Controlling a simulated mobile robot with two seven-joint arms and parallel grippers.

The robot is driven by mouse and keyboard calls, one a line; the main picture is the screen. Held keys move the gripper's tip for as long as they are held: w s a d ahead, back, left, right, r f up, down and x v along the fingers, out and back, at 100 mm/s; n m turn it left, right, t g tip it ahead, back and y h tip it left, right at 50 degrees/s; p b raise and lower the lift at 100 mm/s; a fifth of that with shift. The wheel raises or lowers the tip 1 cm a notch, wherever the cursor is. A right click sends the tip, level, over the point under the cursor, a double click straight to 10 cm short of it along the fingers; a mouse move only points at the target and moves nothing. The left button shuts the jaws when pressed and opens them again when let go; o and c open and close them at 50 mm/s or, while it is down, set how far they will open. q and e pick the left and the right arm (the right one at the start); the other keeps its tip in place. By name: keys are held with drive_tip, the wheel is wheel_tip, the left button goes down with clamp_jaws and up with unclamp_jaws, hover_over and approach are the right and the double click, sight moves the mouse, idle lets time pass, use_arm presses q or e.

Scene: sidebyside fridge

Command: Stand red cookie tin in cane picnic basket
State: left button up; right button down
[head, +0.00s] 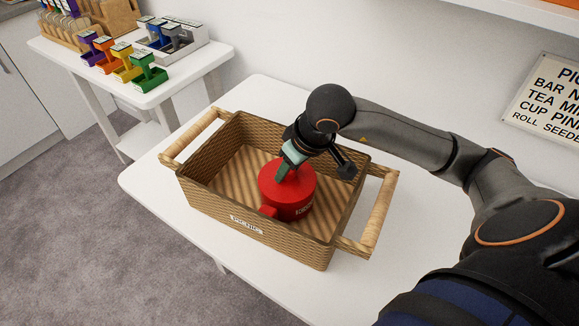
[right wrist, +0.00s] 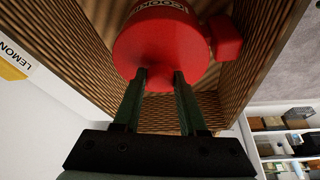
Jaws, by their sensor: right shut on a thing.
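The red cookie tin (head: 290,192) is a round lidded tin with a small red block on its side. It is inside the cane picnic basket (head: 205,202), toward the right end, and looks upright. My right gripper (head: 283,173) reaches down over the basket from the right and is shut on the tin's top. In the right wrist view, both fingers (right wrist: 160,80) close on a knob of the red tin (right wrist: 160,42), with the woven basket wall (right wrist: 62,45) around it. The tin hides whether its base touches the basket floor. My left gripper is not in view.
The basket stands on a white table (head: 262,93) and has tall end handles (head: 370,215) at left and right. Another white table at the back left holds colored carriers (head: 125,65) and a white tray (head: 172,40). A sign (head: 548,103) hangs on the right wall.

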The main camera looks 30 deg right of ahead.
drive_tip(key=shift+f, duration=0.2)
drive_tip(key=shift+c, duration=2.3)
unclamp_jaws()
drive_tip(key=shift+r, duration=0.1)
drive_tip(key=shift+r, duration=0.1)
drive_tip(key=shift+r, duration=0.25)
drive_tip(key=p+v, duration=0.1)
drive_tip(key=v, duration=1)
drive_tip(key=shift+s+r, duration=0.15)
drive_tip(key=shift+r, duration=0.15)
